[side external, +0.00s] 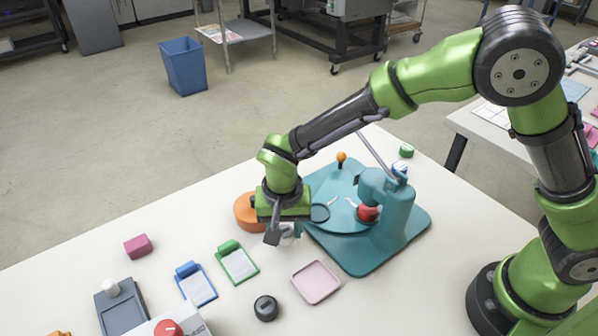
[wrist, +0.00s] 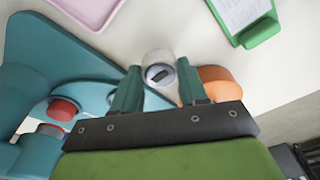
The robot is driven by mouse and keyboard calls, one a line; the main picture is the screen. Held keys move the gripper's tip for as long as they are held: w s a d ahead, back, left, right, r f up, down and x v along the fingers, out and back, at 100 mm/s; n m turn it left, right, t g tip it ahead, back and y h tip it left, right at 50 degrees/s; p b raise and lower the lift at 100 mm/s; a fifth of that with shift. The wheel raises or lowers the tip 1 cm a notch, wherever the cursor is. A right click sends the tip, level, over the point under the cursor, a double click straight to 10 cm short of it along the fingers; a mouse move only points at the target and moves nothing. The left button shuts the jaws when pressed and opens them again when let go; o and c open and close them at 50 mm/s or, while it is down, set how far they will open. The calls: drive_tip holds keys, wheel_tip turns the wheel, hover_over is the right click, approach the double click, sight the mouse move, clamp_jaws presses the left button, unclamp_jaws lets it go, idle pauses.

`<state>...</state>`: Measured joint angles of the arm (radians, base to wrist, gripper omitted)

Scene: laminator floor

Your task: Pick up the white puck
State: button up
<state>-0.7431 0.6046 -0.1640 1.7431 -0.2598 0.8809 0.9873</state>
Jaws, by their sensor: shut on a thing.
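The white puck (wrist: 158,57) is round and pale, with a dark rectangular mark on the face turned to the wrist camera. It sits between the fingertips of my gripper (wrist: 158,68), with one finger on each side. In the side external view the puck (side external: 288,231) is a small pale shape mostly hidden by my gripper (side external: 280,237). My gripper is shut on it, low over the white table between the green clipboard and the teal machine. I cannot tell whether the puck touches the table.
The teal machine (side external: 360,260) stands to the right, with a red knob (side external: 368,213) and an orange-tipped lever (side external: 341,158). An orange round object (side external: 245,212) is close behind my gripper. A pink tray (side external: 315,282), black knob (side external: 265,308), green clipboard (side external: 238,262) and blue clipboard (side external: 196,284) lie in front.

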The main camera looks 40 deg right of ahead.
drive_tip(key=shift+s+r, duration=0.1)
drive_tip(key=shift+r, duration=0.7)
drive_tip(key=s+d, duration=0.2)
drive_tip(key=s, duration=0.2)
drive_tip(key=s+d, duration=0.3)
drive_tip(key=s, duration=0.1)
drive_tip(key=s+d+r, duration=0.1)
drive_tip(key=s+d, duration=0.2)
drive_tip(key=s, duration=0.1)
drive_tip(key=shift+s, duration=0.2)
drive_tip(key=shift+s+d, duration=0.2)
drive_tip(key=shift+d, duration=0.15)
drive_tip(key=w, duration=0.2)
drive_tip(key=w+r+m, duration=0.1)
drive_tip(key=w, duration=0.2)
drive_tip(key=w+d+r+m, duration=0.1)
drive_tip(key=w, duration=0.2)
drive_tip(key=shift+w+r, duration=0.2)
drive_tip(key=shift+w, duration=0.05)
wheel_tip(320, 180, up, 5)
drive_tip(key=m, duration=0.2)
hover_over(318, 213)
wheel_tip(318, 213, down, 10)
drive_tip(key=shift+s+a+f, duration=0.1)
drive_tip(key=shift+a, duration=0.05)
